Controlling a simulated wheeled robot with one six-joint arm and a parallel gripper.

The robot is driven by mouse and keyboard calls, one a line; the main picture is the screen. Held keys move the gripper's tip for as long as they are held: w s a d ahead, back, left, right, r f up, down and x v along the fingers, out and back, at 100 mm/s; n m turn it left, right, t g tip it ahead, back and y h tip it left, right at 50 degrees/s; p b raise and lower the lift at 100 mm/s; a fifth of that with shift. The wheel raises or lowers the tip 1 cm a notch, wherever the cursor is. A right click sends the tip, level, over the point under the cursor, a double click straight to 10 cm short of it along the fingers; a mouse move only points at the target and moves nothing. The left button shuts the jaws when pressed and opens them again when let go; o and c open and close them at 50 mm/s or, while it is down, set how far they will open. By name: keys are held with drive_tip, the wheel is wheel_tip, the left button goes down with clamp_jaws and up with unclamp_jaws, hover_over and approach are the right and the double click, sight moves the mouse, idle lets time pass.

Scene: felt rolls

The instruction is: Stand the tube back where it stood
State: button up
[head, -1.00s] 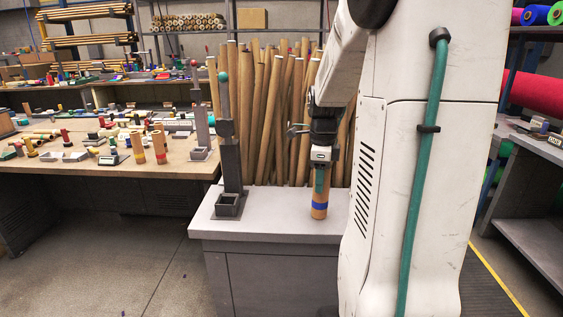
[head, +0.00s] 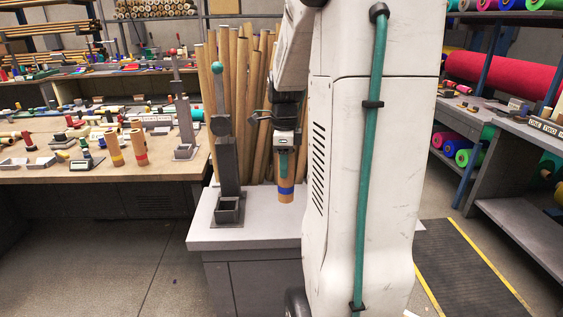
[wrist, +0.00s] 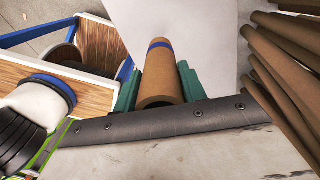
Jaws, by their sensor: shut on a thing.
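The cardboard tube (head: 286,194) with a blue band is upright in my gripper (head: 285,165), over the grey bench top (head: 260,232). Its lower end appears to be a little above the surface. In the wrist view the tube (wrist: 158,82) lies between the green finger pads, with the blue band toward its far end. My gripper is shut on the tube's upper part. Two similar tubes stand on the wooden table, one with a yellow band (head: 114,150) and one with a red band (head: 139,147).
A grey post with a green ball and a square socket (head: 229,212) stands on the bench, left of the tube. A similar post with a red ball (head: 184,125) stands on the wooden table. Long cardboard tubes (head: 238,110) lean behind the bench. Small items crowd the wooden table.

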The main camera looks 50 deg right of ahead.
sight(284, 183)
drive_tip(key=shift+w, duration=0.1)
drive_tip(key=shift+f, duration=3.45)
drive_tip(key=o, duration=1.4)
drive_tip(key=shift+c, duration=0.2)
wheel_tip(284, 183, up, 8)
drive_tip(key=shift+f, duration=0.1)
